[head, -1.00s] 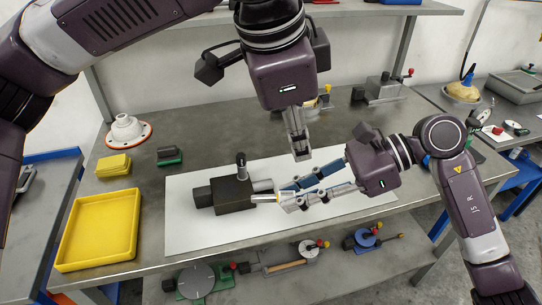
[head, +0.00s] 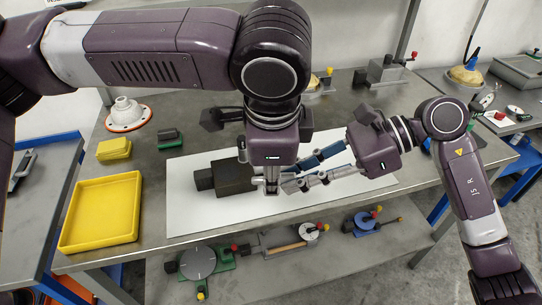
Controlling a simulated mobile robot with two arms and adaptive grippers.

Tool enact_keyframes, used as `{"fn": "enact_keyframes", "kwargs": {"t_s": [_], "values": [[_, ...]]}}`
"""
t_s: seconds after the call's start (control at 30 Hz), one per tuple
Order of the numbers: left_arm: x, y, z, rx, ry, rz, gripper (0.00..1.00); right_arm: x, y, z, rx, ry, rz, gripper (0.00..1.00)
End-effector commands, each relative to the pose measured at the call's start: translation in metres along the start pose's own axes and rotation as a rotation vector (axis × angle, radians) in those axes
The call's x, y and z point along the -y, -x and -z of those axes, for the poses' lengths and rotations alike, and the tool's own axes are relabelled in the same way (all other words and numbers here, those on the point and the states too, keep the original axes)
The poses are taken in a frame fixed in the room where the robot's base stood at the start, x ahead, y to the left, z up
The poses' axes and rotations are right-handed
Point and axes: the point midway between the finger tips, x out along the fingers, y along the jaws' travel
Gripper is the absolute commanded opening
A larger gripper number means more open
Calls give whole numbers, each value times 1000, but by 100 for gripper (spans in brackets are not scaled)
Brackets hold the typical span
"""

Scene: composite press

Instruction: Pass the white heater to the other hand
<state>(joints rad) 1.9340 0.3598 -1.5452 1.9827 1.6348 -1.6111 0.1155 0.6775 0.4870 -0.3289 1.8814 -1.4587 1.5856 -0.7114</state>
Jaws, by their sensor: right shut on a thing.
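My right gripper (head: 287,182) reaches in from the right over the white sheet, its fingers pointing left. It is shut on a small pale piece that I take for the white heater, mostly hidden now behind my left gripper. My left gripper (head: 271,188) points down from above, its tips right at the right gripper's tips. I cannot tell whether it is open or shut, or whether it touches the heater. A dark block (head: 232,178) with a cylindrical left end lies just left of both grippers.
The white sheet (head: 205,218) lies on the grey bench. A lower shelf (head: 300,272) holds several tools. The sheet's front part is clear.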

Motion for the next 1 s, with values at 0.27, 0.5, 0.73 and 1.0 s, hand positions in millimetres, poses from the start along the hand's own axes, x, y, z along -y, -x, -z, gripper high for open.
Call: {"fn": "enact_keyframes", "kwargs": {"t_s": [0.27, 0.5, 0.73, 1.0], "values": [[0, -16, 0, 0, 0, 1, 31, 0, 0, 0, 0, 0, 0, 0], [0, -16, 0, 0, 0, 0, 29, 0, 0, 0, 0, 0, 0, 0], [0, -16, 0, 0, 0, 0, 4, 0, 0, 0, 0, 0, 0, 0], [0, -16, 0, -1, 0, 0, 0, 0, 0, 0, 0, 0, 1, 31]]}}
